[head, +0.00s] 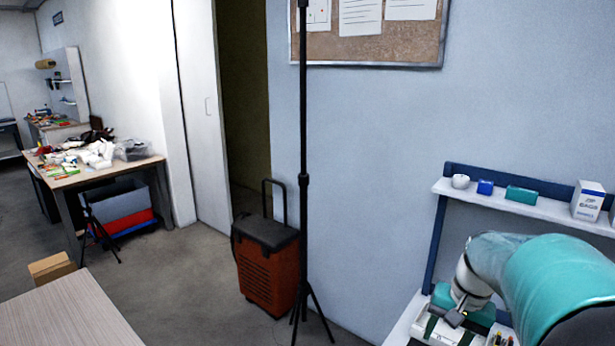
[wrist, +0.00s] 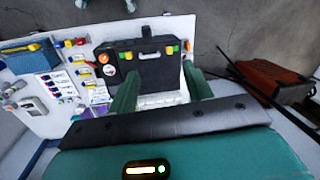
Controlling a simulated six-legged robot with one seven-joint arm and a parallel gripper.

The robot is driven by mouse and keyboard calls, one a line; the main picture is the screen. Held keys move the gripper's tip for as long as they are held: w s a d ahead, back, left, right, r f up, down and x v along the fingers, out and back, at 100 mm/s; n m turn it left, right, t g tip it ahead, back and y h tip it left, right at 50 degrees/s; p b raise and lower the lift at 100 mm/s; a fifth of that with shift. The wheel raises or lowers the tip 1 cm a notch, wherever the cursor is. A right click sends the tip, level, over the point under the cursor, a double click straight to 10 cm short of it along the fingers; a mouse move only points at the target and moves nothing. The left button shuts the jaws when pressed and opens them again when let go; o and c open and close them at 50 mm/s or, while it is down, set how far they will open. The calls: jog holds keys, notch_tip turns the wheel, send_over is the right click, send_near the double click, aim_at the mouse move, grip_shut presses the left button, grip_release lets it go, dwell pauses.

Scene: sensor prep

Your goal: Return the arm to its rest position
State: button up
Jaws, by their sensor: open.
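My arm (head: 545,280), teal and white, reaches in from the lower right of the head view, bent down over a white work surface. My gripper (wrist: 160,70) shows in the wrist view with its two green fingers apart and nothing visible between them. Beyond the fingertips is a black case (wrist: 128,66) with yellow and green parts along its edge. I cannot tell how far the fingers are from the case. In the head view the fingers are too small to make out.
Small parts and a blue box (wrist: 28,53) lie on the white surface. A wall shelf (head: 545,206) holds small boxes beside my arm. An orange wheeled case (head: 268,272) and a black tripod pole (head: 303,150) stand left of it. A wooden table (head: 70,315) is lower left.

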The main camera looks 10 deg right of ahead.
jog(key=s+a+r+n+t, duration=0.2)
jog(key=s+a+r+n, duration=0.1)
jog(key=a, duration=0.7)
jog(key=s+a+r+n+t+h, duration=0.1)
jog(key=s+a+r+n+t, duration=0.1)
jog(key=s+a+n, duration=0.3)
jog(key=s+a+r, duration=0.1)
jog(key=s+a, duration=0.2)
jog(key=a, duration=0.2)
jog(key=shift+a+r+t+h, duration=0.25)
jog(key=shift+r+t+h, duration=0.05)
